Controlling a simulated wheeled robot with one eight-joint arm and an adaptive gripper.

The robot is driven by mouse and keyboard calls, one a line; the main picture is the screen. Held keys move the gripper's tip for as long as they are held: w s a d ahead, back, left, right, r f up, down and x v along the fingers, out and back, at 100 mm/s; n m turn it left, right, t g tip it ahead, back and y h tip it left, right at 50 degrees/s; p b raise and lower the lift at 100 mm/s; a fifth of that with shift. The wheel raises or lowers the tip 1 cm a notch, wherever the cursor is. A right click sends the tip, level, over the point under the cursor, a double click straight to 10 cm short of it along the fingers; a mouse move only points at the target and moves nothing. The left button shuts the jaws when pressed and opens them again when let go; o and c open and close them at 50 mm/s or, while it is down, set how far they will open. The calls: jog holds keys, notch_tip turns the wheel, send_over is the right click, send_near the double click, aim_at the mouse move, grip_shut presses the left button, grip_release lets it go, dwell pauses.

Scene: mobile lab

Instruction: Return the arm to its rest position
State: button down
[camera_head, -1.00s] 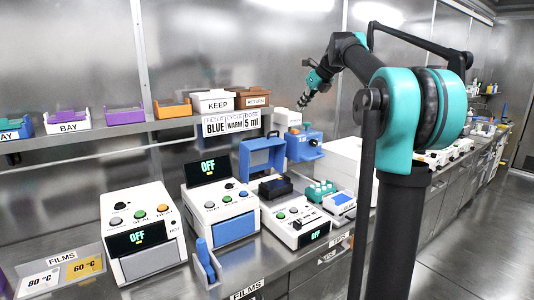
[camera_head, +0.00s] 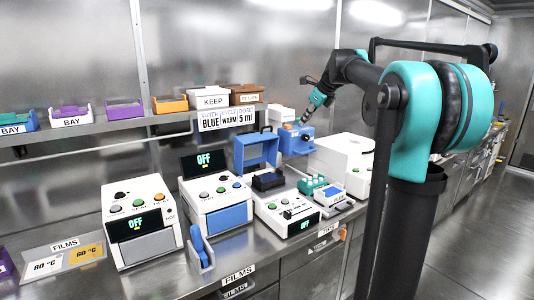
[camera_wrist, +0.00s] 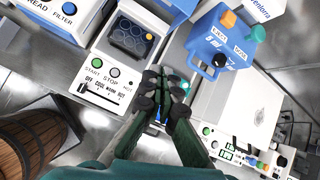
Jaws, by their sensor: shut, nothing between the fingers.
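My gripper (camera_head: 301,122) hangs at the end of my dark and teal arm in the head view, above the back of the bench and in front of the blue jug. In the wrist view my gripper (camera_wrist: 160,97) has its dark fingers together, with nothing held between them. The fingers point down over the bench and appear apart from the machines below. The arm is raised and bent, with its large teal joint at the right of the head view.
The blue jug (camera_head: 296,141) with orange and green caps (camera_wrist: 228,18) stands near the gripper. A white START/STOP machine (camera_wrist: 118,70) lies below. White heaters (camera_head: 140,220) and a blue frame (camera_head: 255,150) line the bench. A shelf (camera_head: 95,133) holds bins. The right floor (camera_head: 465,240) is clear.

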jog(key=s+d+f+n+g+h, duration=0.1)
jog(key=s+d+f+n+h, duration=0.1)
jog(key=s+f+n, duration=1)
jog(key=s+d+f+n+g+h, duration=0.1)
jog(key=s+f+n, duration=1.2)
jog(key=s+f, duration=1.3)
jog(key=shift+s+d+f+h, duration=0.25)
jog(key=shift+d+f+h, duration=0.25)
jog(key=shift+d+f, duration=0.4)
